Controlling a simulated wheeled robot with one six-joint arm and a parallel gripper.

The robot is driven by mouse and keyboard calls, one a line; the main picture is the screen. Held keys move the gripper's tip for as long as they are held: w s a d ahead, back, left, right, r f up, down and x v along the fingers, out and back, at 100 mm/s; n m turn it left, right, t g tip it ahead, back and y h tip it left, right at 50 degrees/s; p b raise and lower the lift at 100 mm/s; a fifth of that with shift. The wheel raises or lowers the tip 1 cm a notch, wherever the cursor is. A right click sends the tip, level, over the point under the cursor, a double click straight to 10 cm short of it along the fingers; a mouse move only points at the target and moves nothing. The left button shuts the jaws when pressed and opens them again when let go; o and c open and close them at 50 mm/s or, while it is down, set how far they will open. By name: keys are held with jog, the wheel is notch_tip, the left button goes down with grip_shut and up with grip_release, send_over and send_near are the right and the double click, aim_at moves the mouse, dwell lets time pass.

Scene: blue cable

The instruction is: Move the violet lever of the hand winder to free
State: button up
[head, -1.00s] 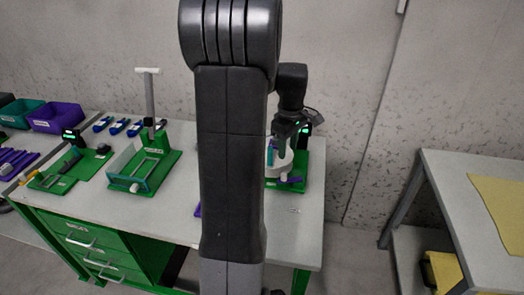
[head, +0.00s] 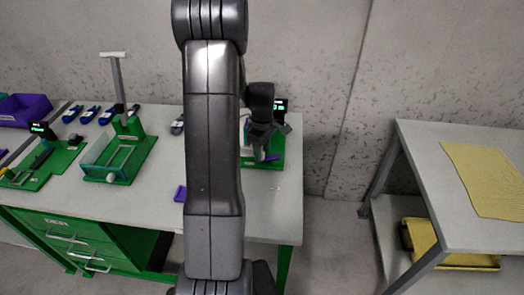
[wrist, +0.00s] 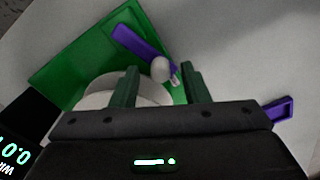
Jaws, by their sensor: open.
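The hand winder stands at the right end of the bench, with a green base (head: 275,163) and a small lit display (head: 280,105). In the wrist view its green base (wrist: 75,62) carries a white drum (wrist: 95,98), partly hidden by my left finger. The violet lever (wrist: 135,42) is a flat bar with a pale rounded knob (wrist: 160,68) near its lower end.
A violet piece (wrist: 282,108) lies on the bench beside the winder. A green frame with a tall post (head: 118,160) stands left on the bench (head: 150,205). A second table with a yellow cloth (head: 485,175) is at the right, across a gap.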

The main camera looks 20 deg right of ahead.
jog(key=shift+f, duration=0.4)
jog(key=shift+c, duration=0.4)
grip_shut()
